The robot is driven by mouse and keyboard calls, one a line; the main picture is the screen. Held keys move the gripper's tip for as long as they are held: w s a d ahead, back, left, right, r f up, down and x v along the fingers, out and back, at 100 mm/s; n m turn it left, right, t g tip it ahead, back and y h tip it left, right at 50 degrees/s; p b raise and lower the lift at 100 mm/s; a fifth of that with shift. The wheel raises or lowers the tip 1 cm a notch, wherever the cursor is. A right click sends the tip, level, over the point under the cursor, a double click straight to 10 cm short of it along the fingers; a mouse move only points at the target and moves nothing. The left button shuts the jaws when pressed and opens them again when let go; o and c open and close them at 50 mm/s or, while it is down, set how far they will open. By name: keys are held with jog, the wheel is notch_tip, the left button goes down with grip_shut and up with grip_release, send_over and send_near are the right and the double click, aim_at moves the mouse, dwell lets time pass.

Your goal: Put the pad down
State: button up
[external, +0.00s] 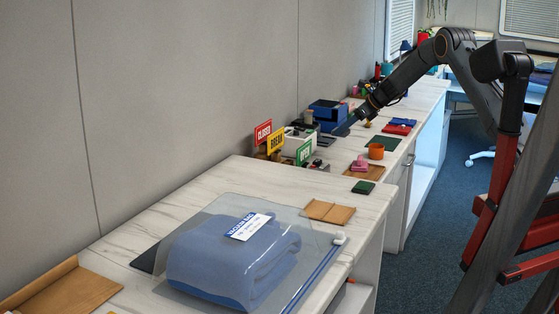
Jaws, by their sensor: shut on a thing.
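My gripper (355,118) is low over the far stretch of the counter, beside a blue box (326,112). It is shut on a dark, flat piece (343,129), which I take to be the pad. The piece is tilted, and its lower edge is close to the counter top. Whether it touches the counter cannot be told at this size. The fingertips are small and partly hidden against the dark piece.
Signs (276,140) stand left along the wall. A clear vacuum bag with blue cloth (235,262) fills the near counter.

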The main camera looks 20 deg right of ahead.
notch_tip(320, 180, up, 14)
jog(key=s+a+n+g+y+p, duration=0.1)
jog(key=s+a+n+g, duration=0.1)
jog(key=s+a, duration=0.5)
jog(key=s+a+n+g+p, duration=0.1)
jog(key=s+a+n, duration=0.2)
jog(key=a, duration=0.8)
jog(key=s+a+n+g+y+p, duration=0.1)
jog(key=s+a+n+g, duration=0.1)
jog(key=s+a, duration=0.45)
jog(key=s+a+n+g+p, duration=0.3)
jog(key=s+a+n+g, duration=0.25)
jog(key=s+a, duration=1.2)
jog(key=shift+n+t, duration=0.35)
jog(key=shift+n, duration=0.1)
jog(key=f, duration=0.5)
jog(key=f+p, duration=0.1)
jog(key=f, duration=0.4)
jog(key=f+p, duration=0.1)
jog(key=f, duration=0.4)
jog(key=shift+s, duration=0.3)
jog(key=shift+f, duration=0.15)
jog(key=o, duration=0.9)
jog(key=shift+o, duration=0.6)
